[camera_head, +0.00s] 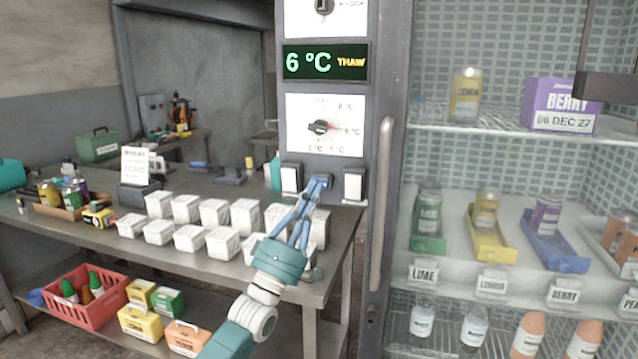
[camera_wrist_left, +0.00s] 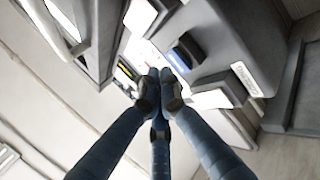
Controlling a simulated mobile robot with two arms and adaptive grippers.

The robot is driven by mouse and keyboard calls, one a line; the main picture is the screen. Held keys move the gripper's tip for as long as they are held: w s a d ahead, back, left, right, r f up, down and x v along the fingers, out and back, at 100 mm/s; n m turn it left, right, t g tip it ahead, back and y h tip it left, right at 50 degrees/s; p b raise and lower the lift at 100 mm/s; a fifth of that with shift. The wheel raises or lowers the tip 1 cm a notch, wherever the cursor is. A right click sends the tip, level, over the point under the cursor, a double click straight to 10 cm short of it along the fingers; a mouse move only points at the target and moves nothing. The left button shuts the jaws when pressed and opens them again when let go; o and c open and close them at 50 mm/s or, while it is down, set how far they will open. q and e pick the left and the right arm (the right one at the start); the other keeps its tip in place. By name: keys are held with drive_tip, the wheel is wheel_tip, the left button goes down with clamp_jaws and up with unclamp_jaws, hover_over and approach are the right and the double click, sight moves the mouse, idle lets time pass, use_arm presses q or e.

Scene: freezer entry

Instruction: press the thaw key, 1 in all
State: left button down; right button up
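The upright control panel (camera_head: 331,228) carries a display (camera_head: 325,62) reading "6 °C THAW" and a dial (camera_head: 320,127) with its pointer near 6 °C. Below the dial a white-faced key (camera_head: 290,179) sits at left and another (camera_head: 354,185) at right; their labels are too small to read. My left gripper (camera_head: 319,184) has its fingertips between these two, covering what lies behind. In the left wrist view the gripper (camera_wrist_left: 163,76) has its fingers drawn together, with nothing visible between them. A blue key-like piece (camera_wrist_left: 186,52) shows just beyond the tips; contact cannot be told. My right gripper is out of view.
A steel bench (camera_head: 100,232) with several white boxes (camera_head: 190,238) lies left of and under my left arm. A vertical door handle (camera_head: 381,200) stands right of the keys. Behind it is a glass-fronted cabinet with bottles (camera_head: 466,95) and colored trays (camera_head: 552,252).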

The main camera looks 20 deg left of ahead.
use_arm(q)
drive_tip(key=s+p, duration=0.3)
drive_tip(key=s, duration=0.2)
idle(0.4)
idle(0.4)
